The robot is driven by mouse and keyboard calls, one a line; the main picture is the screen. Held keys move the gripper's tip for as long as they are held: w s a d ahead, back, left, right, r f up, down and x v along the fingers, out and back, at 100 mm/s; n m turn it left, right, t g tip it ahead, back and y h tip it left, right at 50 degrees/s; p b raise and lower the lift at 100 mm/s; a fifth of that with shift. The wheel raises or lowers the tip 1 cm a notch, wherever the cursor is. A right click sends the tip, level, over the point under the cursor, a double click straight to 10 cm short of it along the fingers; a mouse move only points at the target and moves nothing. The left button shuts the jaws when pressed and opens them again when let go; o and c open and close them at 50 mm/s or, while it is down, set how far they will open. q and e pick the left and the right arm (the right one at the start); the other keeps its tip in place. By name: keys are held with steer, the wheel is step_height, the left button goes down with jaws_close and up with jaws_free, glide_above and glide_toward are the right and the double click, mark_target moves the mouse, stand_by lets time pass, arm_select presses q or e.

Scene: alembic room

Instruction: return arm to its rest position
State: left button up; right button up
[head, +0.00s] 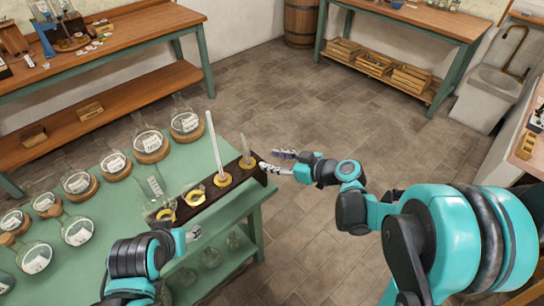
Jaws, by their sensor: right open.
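My right arm reaches in from the right in the head view. Its right gripper (272,161) is open, its two fingers apart and nothing seen between them, at the right end of the dark rack (205,204) on the green table (203,152). One finger overlaps the rack's end in the picture; I cannot tell whether they touch. My left gripper (192,235) is low in the picture, over the table's front part. Only a small pale tip of it shows past the dark wrist, so its jaws cannot be read.
The rack holds a tall white rod (214,142) and a glass cone (245,151). Several labelled flasks on cork rings, such as one flask (148,143), stand on the table. Open stone floor (330,115) lies beyond my right gripper. A stone sink (487,95) stands far right.

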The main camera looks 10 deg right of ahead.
steer(key=shift+s, duration=0.1)
steer(key=s+d+m+g+h, duration=0.1)
steer(key=s+d+m+h, duration=0.3)
steer(key=s, duration=0.6)
steer(key=s+d+m+g+h, duration=0.1)
steer(key=s+d+m+h, duration=0.4)
steer(key=s, duration=0.5)
steer(key=shift+s+d+h, duration=0.2)
steer(key=shift+d+h, duration=0.2)
steer(key=shift+h, duration=0.1)
